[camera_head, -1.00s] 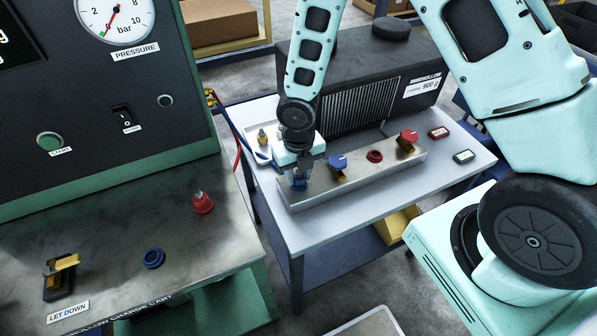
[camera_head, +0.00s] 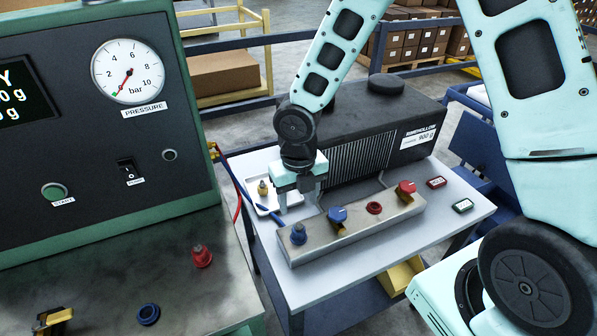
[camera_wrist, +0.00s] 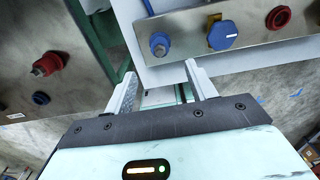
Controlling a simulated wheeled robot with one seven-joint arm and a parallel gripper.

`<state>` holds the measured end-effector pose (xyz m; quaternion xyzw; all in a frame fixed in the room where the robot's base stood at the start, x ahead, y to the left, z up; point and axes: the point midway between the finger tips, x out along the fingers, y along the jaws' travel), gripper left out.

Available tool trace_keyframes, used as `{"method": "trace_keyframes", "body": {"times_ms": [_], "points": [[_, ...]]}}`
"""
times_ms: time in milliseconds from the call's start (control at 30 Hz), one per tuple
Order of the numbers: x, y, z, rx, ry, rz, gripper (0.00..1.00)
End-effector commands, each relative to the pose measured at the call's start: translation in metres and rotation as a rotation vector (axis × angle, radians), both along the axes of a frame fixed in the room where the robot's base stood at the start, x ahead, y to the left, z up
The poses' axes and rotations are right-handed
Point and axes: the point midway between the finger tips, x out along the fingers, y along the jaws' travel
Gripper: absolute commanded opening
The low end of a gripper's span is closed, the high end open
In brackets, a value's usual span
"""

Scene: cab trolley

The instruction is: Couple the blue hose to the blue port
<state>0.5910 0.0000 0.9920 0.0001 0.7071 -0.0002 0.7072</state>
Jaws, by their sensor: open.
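The blue hose coupler (camera_head: 298,234) with a grey top stands upright at the left end of the metal port bar, where the blue port would be; it hides the port beneath. In the wrist view the coupler (camera_wrist: 159,45) sits just beyond my fingertips. The blue hose (camera_head: 268,215) runs toward it from the left; its join is hard to see. My gripper (camera_head: 296,198) is open and empty, above and behind the coupler, apart from it. In the wrist view both fingers (camera_wrist: 161,75) are spread with nothing between them.
The bar also carries a blue valve knob (camera_head: 337,215), a red port (camera_head: 374,208) and a red knob (camera_head: 406,187). A black ribbed unit (camera_head: 375,130) stands behind it. On the cart are a red coupler (camera_head: 202,256) and an empty blue ring (camera_head: 148,314).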

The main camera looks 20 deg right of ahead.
Motion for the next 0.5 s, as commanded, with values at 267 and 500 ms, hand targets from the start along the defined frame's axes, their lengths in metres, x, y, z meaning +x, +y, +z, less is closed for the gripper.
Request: {"method": "trace_keyframes", "body": {"times_ms": [267, 500], "points": [[0.001, -0.001, 0.056, 0.000, -0.003, -0.002, 0.56], [0.000, 0.000, 0.073, 0.000, -0.001, 0.001, 0.56]]}}
